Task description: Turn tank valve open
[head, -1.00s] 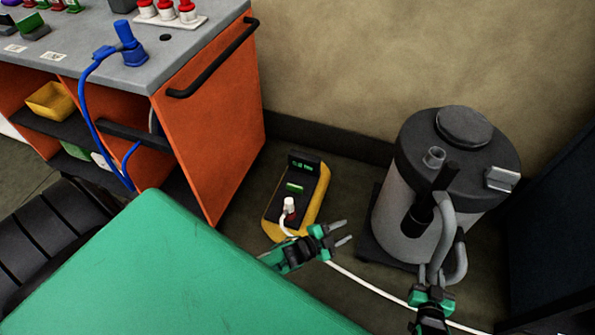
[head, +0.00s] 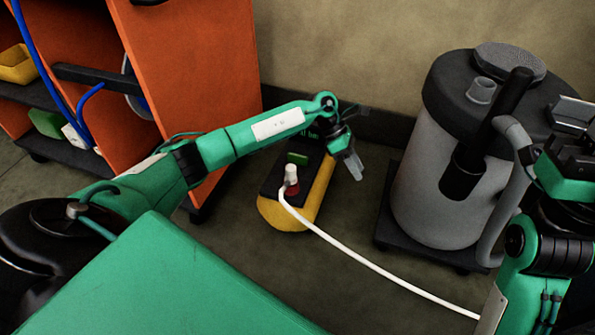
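The tank (head: 430,190) is a grey cylinder with a black lid at the right of the head view. A grey blocky part (head: 574,111) shows at the lid's right edge beside my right arm. I cannot tell whether it is the valve, my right gripper or both. My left gripper (head: 353,166) points down beside the yellow and black device, left of the tank. Nothing shows in it, and its finger gap is unclear.
The yellow and black device (head: 273,212) stands on the floor, with a white cable (head: 380,268) running right. A grey hose (head: 505,190) and a black tube (head: 492,130) are at the tank's front. An orange cabinet (head: 200,60) stands left. Some floor is free before the tank.

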